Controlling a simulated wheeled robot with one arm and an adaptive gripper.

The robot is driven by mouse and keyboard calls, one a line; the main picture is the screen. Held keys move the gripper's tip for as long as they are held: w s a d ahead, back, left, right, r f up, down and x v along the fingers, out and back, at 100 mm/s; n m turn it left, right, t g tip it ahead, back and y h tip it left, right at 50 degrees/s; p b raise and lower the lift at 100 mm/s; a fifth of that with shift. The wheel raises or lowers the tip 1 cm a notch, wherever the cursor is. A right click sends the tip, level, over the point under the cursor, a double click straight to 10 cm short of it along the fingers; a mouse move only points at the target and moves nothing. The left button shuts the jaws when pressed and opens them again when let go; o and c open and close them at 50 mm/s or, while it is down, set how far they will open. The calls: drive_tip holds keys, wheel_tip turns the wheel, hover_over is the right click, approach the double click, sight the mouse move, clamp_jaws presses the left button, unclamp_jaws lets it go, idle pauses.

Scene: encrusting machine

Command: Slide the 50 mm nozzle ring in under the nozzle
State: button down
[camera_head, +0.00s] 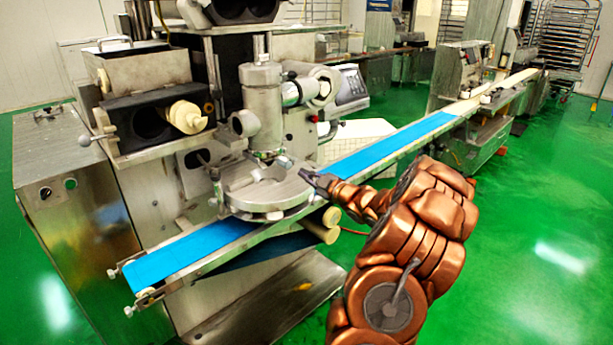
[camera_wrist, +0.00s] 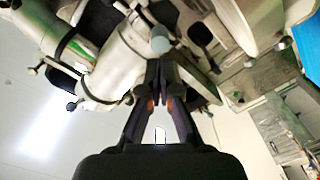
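The nozzle (camera_head: 266,150) is at the lower end of the upright metal cylinder, above the round metal plate (camera_head: 265,196). My gripper (camera_head: 309,175) reaches in from the right, just beside the nozzle and above the plate. A small grey piece (camera_head: 285,161), which looks like part of the nozzle ring, lies between my fingertips and the nozzle. In the wrist view my fingers (camera_wrist: 159,68) are close together, with a pale rounded piece (camera_wrist: 160,45) at their tips. They look shut on it. The ring's opening is hidden, and I cannot tell whether it sits under the nozzle.
A blue conveyor belt (camera_head: 180,254) runs under the plate and continues to the back right (camera_head: 400,140). The machine's side cylinder (camera_head: 300,91) and control panel (camera_head: 349,88) are close above and behind my gripper. The green floor at right is clear.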

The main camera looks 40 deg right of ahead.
idle(0.4)
drive_tip(key=shift+w+d, duration=0.1)
drive_tip(key=shift+w, duration=2.75)
drive_tip(key=shift+s+b, duration=1.1)
drive_tip(key=shift+s, duration=1.5)
drive_tip(key=b, duration=0.1)
approach(289, 166)
drive_tip(key=shift+s, duration=1.2)
